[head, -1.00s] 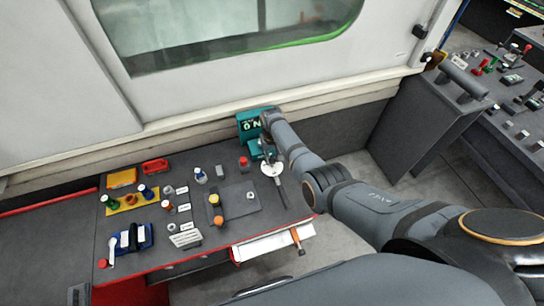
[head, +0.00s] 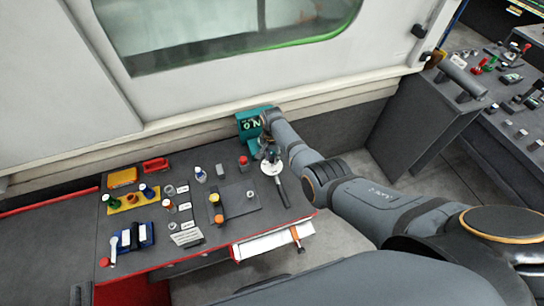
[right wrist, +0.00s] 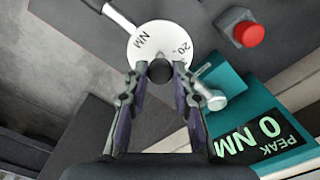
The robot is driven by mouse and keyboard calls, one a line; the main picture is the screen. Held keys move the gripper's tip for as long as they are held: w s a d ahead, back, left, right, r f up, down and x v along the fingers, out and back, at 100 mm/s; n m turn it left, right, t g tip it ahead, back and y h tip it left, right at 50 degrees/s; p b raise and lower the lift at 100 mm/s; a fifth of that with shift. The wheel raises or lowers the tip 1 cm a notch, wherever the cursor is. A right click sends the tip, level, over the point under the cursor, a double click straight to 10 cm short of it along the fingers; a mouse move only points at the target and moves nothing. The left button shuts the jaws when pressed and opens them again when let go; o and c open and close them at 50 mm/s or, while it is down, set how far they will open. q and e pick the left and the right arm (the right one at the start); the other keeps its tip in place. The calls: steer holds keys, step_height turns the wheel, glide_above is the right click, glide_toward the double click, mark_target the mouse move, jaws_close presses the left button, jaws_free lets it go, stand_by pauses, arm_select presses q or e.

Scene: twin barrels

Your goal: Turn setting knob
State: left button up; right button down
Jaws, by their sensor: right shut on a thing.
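A white round dial (head: 271,168) marked "20" and "NM", with a dark handle (head: 282,193), is at the right end of the console. The right wrist view shows the dial (right wrist: 142,42) close up, with the dark round setting knob (right wrist: 160,69) at its edge. My right gripper (right wrist: 158,76) has its fingers on both sides of the knob and is shut on it. In the head view my right gripper (head: 270,154) is above the dial and hides the knob. A teal tester (right wrist: 262,132) beside it reads "PEAK 0 NM". My left gripper is out of view.
The red-edged console (head: 150,260) carries several bottles, knobs and a yellow tray (head: 131,201) to the left. A red button (head: 244,162) is close to the dial. A white wall with a window stands behind. Another control desk (head: 500,110) is at the right.

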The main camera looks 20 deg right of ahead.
mark_target(272, 159)
steer(key=shift+s+f+m, duration=0.1)
steer(key=shift+m, duration=0.2)
stand_by(0.4)
steer(key=c, duration=1.1)
jaws_free()
steer(key=shift+r, duration=0.65)
step_height(272, 159, up, 11)
steer(key=shift+f, duration=0.15)
